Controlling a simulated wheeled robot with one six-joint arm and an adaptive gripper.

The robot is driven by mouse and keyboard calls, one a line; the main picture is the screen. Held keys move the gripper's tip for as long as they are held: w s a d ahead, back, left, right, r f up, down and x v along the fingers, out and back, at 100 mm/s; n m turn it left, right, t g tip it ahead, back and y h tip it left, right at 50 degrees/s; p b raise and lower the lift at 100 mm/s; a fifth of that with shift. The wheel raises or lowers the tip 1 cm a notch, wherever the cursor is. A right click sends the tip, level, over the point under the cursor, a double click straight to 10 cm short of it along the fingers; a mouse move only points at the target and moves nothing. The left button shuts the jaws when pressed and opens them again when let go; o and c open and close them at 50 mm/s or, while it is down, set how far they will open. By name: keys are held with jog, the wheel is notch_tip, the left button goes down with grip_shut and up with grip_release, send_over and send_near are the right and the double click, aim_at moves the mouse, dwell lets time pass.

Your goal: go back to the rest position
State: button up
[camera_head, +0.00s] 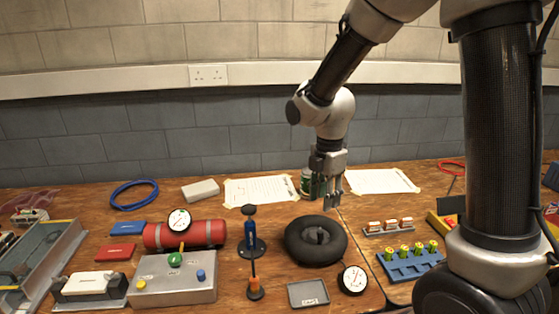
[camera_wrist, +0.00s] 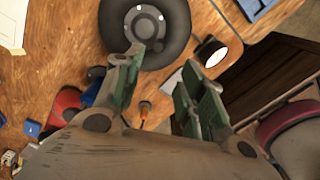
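My gripper (camera_head: 330,198) hangs fingers-down above the wooden table, over the back edge of a black tyre (camera_head: 297,252). The wrist view shows its two green-padded fingers (camera_wrist: 155,88) spread apart with nothing held between them. The tyre, with a dark hub, also shows at the top of the wrist view (camera_wrist: 178,48). My arm comes in from the upper right and bends down to the gripper. Something green stands beside or behind the fingers in the head view, partly hidden.
A red cylinder (camera_head: 205,234), a grey button box (camera_head: 172,290), a blue pump (camera_head: 250,238), a round gauge (camera_head: 352,280) and a small tray (camera_head: 308,293) stand around the tyre. A blue rack (camera_head: 410,266) with batteries is at right. Taped papers (camera_head: 262,190) lie behind.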

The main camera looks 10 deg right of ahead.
jog(key=s+d+r+m+t, duration=0.2)
jog(key=s+d+r+m, duration=0.5)
jog(key=m, duration=0.4)
jog(key=s+d+r+m+t, duration=0.2)
jog(key=s+d+r+m, duration=0.6)
jog(key=s+m, duration=0.3)
jog(key=shift+s+r+m, duration=0.3)
jog(key=shift+s+r, duration=0.1)
jog(key=shift+s, duration=0.1)
jog(key=shift+o, duration=0.3)
